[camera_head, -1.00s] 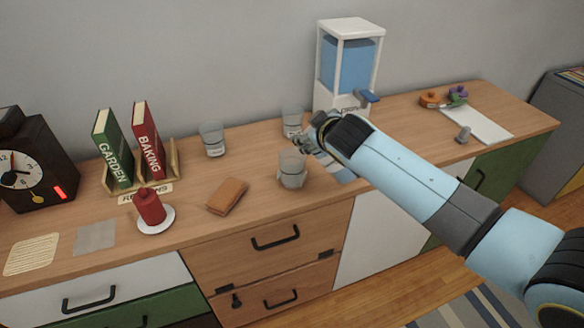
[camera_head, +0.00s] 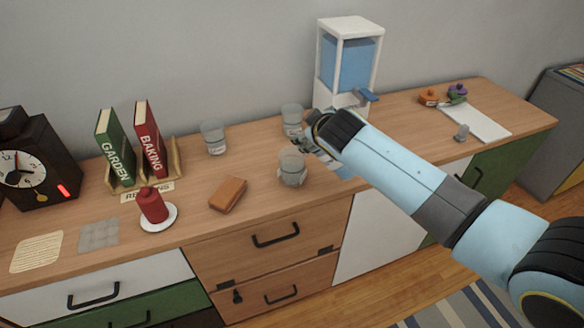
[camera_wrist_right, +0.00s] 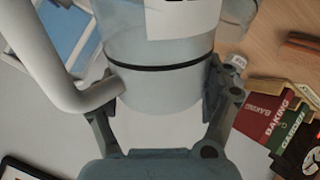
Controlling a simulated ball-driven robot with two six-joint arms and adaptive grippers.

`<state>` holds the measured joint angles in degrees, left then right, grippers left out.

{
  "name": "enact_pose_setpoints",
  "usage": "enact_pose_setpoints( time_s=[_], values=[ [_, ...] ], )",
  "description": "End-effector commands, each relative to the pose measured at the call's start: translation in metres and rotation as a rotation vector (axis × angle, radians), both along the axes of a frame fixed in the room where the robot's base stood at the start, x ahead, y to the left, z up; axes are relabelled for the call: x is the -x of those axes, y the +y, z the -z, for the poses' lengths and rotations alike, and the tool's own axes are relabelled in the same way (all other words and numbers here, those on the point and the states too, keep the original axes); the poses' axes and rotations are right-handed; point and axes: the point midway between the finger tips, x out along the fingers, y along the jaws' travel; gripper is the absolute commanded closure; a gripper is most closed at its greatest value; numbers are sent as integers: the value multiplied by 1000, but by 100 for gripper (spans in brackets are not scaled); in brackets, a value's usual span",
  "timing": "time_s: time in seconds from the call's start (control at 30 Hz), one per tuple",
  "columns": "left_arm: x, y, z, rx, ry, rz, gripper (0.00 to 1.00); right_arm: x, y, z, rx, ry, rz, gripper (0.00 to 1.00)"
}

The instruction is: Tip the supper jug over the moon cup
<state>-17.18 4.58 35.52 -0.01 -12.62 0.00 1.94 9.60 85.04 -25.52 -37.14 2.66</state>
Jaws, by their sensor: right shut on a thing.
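In the right wrist view, my right gripper (camera_wrist_right: 160,115) is shut on a clear vessel, the jug (camera_wrist_right: 155,88), with a dark band, a white label and a pale curved handle at the left. In the head view, my right gripper (camera_head: 310,146) is above the counter, and the arm hides much of it and its hold. Clear labelled glass vessels stand nearby: one in front (camera_head: 292,168), one behind (camera_head: 292,119) and one farther left (camera_head: 213,138). I cannot read which label marks the moon cup. My left gripper is out of view.
A white dispenser with a blue tank (camera_head: 348,65) stands behind my right arm. Counter space between the left vessel and the block is clear.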

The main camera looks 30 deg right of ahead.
Motion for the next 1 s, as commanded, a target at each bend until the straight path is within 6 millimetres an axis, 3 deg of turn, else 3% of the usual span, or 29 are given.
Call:
enact_pose_setpoints(
  time_s=[1.0],
  values=[
    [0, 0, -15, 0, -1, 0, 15, -4, 2, -5, 46, 66, -1, 76]
  ],
)
